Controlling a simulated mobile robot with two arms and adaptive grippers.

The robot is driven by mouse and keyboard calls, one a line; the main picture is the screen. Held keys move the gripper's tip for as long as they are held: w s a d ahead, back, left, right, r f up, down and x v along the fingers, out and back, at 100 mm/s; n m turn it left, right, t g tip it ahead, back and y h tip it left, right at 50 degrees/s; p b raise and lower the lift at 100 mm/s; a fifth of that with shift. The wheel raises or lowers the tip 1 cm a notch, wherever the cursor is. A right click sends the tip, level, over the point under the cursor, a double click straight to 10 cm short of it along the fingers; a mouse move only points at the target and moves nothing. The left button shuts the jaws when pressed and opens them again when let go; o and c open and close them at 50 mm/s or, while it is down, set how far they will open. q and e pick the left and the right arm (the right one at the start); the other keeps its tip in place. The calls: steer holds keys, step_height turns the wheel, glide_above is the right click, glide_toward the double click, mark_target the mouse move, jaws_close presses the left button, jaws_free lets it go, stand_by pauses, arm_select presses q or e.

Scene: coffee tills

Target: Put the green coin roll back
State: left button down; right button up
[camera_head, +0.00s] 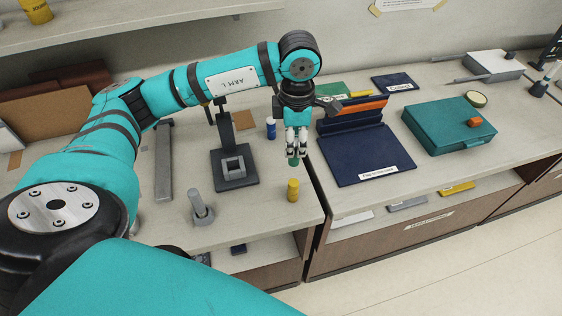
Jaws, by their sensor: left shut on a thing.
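My left gripper (296,152) hangs fingers down over the counter, near the gap between the two counter sections. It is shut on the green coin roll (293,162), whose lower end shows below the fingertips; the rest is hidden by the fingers. I cannot tell how far the roll is above the counter. A yellow roll (293,190) stands upright just in front of the gripper, and a blue roll (271,128) stands behind and to its left. My right gripper is not in view.
A dark stand (235,169) and a grey upright piece (201,207) are left of the gripper. A navy mat (360,160) with a label and a teal box (449,124) with an orange block (474,122) lie right. Shelves below the counter hold small items.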

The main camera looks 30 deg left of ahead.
arm_select(q)
steer(key=w+a+n, duration=0.5)
steer(key=a+n, duration=0.2)
steer(key=n, duration=1.4)
steer(key=shift+n, duration=0.6)
steer(key=f+p, duration=0.1)
steer(key=f, duration=0.4)
steer(key=f+p, duration=0.1)
steer(key=f, duration=0.4)
steer(key=shift+w+a+f, duration=0.15)
steer(key=shift+a+f, duration=0.05)
steer(key=shift+f, duration=0.2)
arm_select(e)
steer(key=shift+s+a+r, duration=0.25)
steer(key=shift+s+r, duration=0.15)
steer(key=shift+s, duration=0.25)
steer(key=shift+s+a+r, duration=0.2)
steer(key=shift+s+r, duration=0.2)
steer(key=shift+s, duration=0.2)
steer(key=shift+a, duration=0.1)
arm_select(q)
steer(key=shift+f, duration=0.15)
steer(key=c, duration=1.1)
jaws_free()
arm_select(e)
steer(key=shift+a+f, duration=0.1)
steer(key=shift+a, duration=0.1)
